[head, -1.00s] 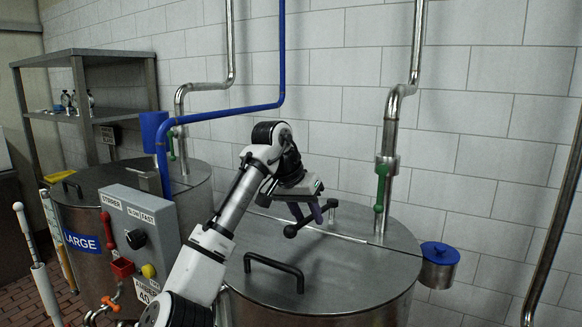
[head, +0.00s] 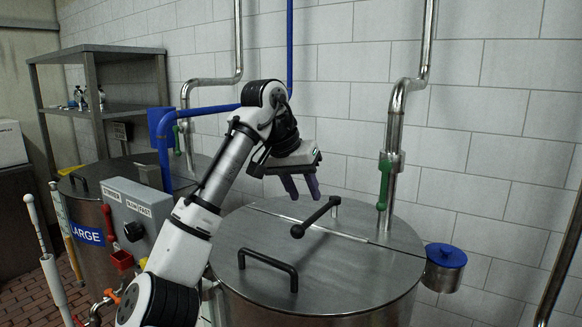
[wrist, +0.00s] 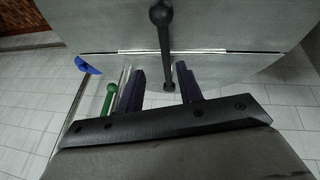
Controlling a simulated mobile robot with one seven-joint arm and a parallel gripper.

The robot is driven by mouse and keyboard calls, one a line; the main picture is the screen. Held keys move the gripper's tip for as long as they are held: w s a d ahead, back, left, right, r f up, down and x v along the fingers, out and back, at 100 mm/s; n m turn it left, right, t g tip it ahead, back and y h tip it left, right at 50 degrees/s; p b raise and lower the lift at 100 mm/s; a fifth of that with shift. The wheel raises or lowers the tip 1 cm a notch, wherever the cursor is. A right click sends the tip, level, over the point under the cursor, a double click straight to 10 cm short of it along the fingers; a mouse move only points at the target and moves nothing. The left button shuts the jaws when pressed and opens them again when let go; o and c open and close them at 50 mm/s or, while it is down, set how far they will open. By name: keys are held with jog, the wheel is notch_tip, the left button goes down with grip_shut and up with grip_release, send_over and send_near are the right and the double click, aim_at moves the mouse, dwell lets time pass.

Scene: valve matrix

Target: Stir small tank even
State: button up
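The steel tank (head: 330,290) at the right has a flat lid with a black stirring lever (head: 318,216) on top. The lever ends in a black ball and lies slanted across the lid. My gripper (head: 300,188) is above and just left of the lever, with two purple fingers pointing down, apart and empty. In the wrist view, my gripper (wrist: 160,70) has its fingers on either side of the lever's far end, and the lever (wrist: 165,45) appears beyond them, not held. No label shows on this tank.
A left tank bears the blue LARGE label (head: 83,233). A grey control box (head: 137,220) stands between the tanks, partly behind my arm. A black lid handle (head: 267,268), a pipe with a green valve handle (head: 384,182) and a blue-lidded pot (head: 445,265) surround the right lid.

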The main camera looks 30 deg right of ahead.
jog(key=v, duration=0.7)
jog(key=shift+d, duration=0.15)
jog(key=shift+c, duration=0.4)
